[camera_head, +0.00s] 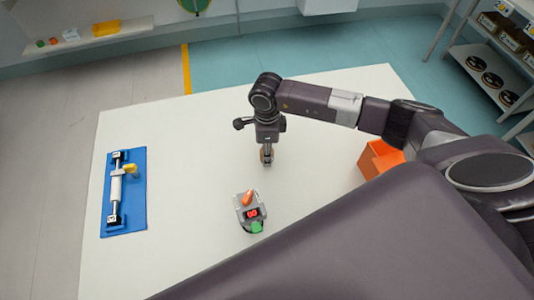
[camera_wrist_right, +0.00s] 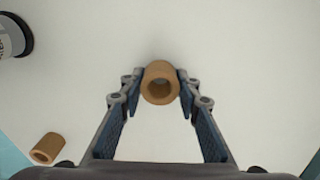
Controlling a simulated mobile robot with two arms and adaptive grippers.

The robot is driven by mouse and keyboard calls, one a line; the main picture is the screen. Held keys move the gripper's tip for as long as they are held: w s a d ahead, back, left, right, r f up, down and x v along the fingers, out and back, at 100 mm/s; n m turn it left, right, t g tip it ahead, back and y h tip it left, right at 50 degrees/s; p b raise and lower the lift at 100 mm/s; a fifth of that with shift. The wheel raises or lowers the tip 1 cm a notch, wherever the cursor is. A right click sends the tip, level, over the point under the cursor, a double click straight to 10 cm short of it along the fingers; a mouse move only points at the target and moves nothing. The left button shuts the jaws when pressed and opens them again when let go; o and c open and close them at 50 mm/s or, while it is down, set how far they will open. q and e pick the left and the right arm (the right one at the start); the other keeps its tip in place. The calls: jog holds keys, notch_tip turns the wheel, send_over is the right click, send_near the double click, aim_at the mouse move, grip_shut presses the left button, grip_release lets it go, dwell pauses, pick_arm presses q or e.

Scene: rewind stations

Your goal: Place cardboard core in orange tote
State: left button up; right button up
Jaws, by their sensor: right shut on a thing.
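My right gripper (camera_head: 266,156) hangs over the middle of the white table, fingers pointing down. It is shut on a brown cardboard core (camera_wrist_right: 160,70), held between both fingertips with its open end facing the wrist camera. In the head view the fingers mostly hide this core. A second brown core (camera_wrist_right: 46,149) lies apart at the lower left of the wrist view; I cannot find it in the head view. The orange tote (camera_head: 374,160) stands at the table's right side, partly hidden behind my right arm. My left gripper is not in view.
A grey device (camera_head: 250,213) with a red display, orange knob and green button sits in front of the gripper. A blue board (camera_head: 138,218) with a white roller lies at left. The white table (camera_head: 190,150) is clear between them. Shelves (camera_head: 500,72) stand at far right.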

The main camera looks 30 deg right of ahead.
notch_tip(320, 180, up, 20)
jog(key=b, duration=0.4)
jog(key=shift+f, duration=0.25)
jog(key=shift+s+d, duration=0.1)
jog(key=shift+d, duration=0.05)
